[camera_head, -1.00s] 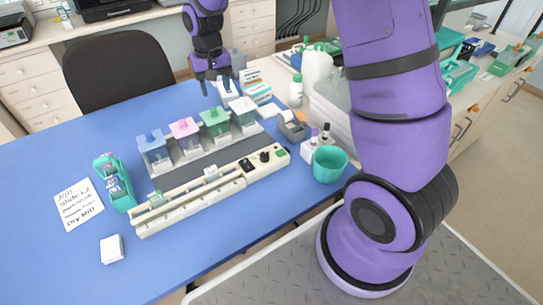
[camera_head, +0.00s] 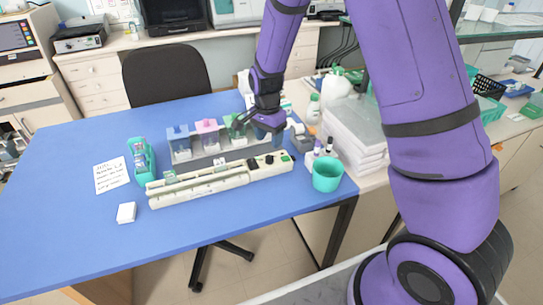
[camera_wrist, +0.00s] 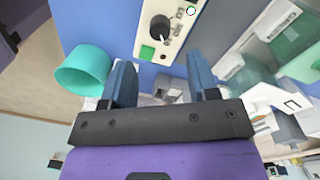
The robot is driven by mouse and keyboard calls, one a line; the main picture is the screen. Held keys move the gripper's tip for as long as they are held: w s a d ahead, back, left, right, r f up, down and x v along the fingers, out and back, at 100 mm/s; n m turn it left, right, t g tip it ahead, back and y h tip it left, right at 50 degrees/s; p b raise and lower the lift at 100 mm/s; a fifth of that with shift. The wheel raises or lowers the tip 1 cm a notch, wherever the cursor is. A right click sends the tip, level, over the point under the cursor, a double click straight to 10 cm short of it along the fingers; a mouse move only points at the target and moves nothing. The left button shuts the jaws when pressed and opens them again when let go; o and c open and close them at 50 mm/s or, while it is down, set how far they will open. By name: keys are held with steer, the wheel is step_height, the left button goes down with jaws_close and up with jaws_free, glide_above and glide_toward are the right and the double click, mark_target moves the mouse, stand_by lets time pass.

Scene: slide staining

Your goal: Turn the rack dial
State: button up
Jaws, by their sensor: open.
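The rack (camera_head: 215,187) is a long cream strip on the blue table. Its right end carries black knobs and a green button (camera_head: 285,157). In the wrist view, a black dial (camera_wrist: 160,27) sits on the rack's cream panel (camera_wrist: 205,32), with printed labels beside it. A pale mark shows on the dial, but I cannot tell which label it points to. My gripper (camera_wrist: 160,72) is open and empty, its two blue fingers pointing toward the panel end and apart from the dial. In the head view my gripper (camera_head: 262,128) is above the rack's right part, partly hiding the jars.
A teal cup (camera_head: 327,174) stands right of the rack. Lidded staining jars (camera_head: 180,143) line its back. A teal slide holder (camera_head: 142,160), a handwritten note (camera_head: 111,175) reading partly "Dry MID", and a white block (camera_head: 126,212) lie left. The table's front left is clear.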

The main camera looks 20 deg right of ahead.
mark_target(270, 156)
step_height(270, 156, down, 7)
steer(key=shift+s+r, duration=0.1)
steer(key=shift+c, duration=0.2)
steer(key=c, duration=0.9)
